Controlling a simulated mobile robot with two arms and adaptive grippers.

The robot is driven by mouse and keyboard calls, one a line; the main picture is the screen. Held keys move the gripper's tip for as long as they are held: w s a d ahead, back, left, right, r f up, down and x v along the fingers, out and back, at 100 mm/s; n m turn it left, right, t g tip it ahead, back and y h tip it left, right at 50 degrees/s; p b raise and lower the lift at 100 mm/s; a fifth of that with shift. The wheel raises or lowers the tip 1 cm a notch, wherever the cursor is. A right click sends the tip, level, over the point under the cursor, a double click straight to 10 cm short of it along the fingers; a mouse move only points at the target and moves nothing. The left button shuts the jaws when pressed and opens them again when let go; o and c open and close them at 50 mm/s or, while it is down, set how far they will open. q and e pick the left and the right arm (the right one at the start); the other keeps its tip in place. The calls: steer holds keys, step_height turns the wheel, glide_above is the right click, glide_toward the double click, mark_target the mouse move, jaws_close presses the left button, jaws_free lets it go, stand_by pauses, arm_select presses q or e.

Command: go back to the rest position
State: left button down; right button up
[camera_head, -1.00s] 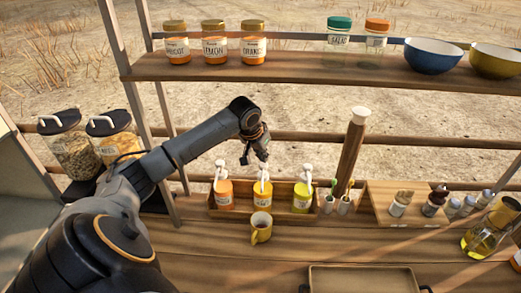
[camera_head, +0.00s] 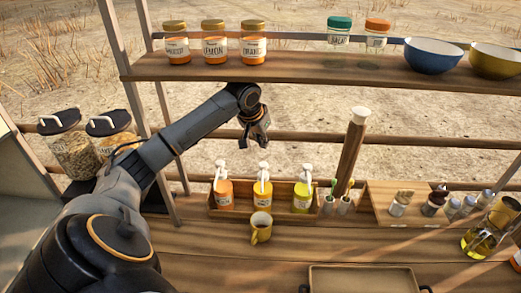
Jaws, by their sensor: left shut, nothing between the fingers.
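My left gripper (camera_head: 259,136) is shut and empty. It hangs in the air just below the upper shelf, above the wooden box of pump bottles, apart from everything. My left arm reaches in from the lower left, with its wrist close under the shelf edge. My right gripper does not show.
The upper shelf (camera_head: 300,68) holds jars and bowls. Two cereal containers (camera_head: 66,145) stand left of my arm.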

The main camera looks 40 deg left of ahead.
arm_select(q)
steer(key=shift+a+r, duration=0.1)
steer(key=shift+r, duration=0.25)
